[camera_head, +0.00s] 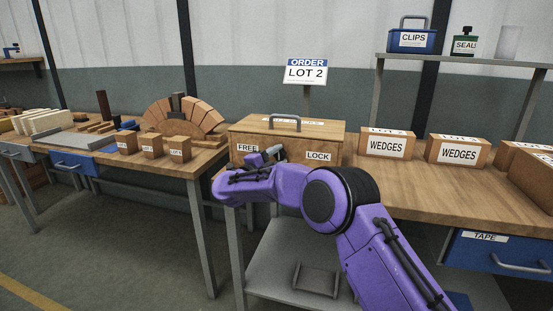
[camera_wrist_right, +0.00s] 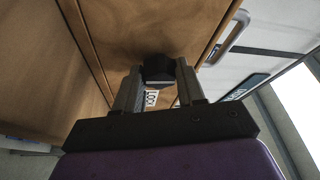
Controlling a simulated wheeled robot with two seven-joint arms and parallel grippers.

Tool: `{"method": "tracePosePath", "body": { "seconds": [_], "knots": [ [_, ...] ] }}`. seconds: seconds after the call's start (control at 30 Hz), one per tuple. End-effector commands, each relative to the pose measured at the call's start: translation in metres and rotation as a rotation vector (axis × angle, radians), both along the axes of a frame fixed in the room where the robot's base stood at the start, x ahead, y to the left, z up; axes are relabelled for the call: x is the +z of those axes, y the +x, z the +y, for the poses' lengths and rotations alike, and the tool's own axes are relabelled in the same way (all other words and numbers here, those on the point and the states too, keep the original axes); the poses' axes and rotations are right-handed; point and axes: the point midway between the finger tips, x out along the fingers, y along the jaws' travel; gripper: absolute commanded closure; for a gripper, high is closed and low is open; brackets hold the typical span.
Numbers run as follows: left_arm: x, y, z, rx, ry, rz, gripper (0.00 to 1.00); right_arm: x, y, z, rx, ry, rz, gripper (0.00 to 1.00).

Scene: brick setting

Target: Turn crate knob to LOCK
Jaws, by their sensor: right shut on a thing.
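The wooden crate (camera_head: 240,133) stands on the bench with a grey handle on its lid. Its front has a FREE label (camera_head: 247,148) at left and a LOCK label (camera_head: 318,156) at right. My right gripper (camera_head: 271,154) reaches the crate front between the labels. In the right wrist view, my right gripper (camera_wrist_right: 157,78) is shut on the dark knob (camera_wrist_right: 157,66), a finger on each side. Part of the LOCK label (camera_wrist_right: 152,98) shows between the fingers. My arm hides the knob in the head view, and I cannot tell its exact setting. My left gripper is out of view.
Two WEDGES boxes (camera_head: 387,143) stand right of the crate. Several small labelled blocks (camera_head: 152,147) and a brick arch (camera_head: 184,117) stand on the bench to the left. An ORDER LOT 2 sign (camera_head: 306,72) rises behind the crate.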

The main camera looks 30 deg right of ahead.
Motion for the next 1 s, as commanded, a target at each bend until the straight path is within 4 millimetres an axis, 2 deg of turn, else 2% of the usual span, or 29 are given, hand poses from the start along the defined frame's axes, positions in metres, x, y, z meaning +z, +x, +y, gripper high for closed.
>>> {"method": "tracePosePath", "body": {
  "seconds": [0.37,0.4,0.47,0.77,0.87,1.0],
  "knots": [
    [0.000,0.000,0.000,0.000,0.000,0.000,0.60,-0.002,0.000,0.001,0.001,0.004,0.001,0.91],
    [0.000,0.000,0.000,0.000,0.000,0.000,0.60,-0.002,0.000,0.001,0.001,0.004,0.002,0.51],
    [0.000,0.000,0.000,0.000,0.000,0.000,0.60,-0.002,0.000,0.001,0.000,0.004,0.000,0.35],
    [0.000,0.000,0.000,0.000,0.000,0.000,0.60,-0.001,-0.001,0.002,0.001,0.003,-0.001,0.35],
    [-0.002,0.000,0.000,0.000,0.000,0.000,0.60,-0.003,-0.004,0.014,0.004,0.001,0.000,0.35],
    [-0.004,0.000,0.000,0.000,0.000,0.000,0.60,-0.006,-0.014,0.046,0.005,0.001,0.000,0.35]
  ]
}}
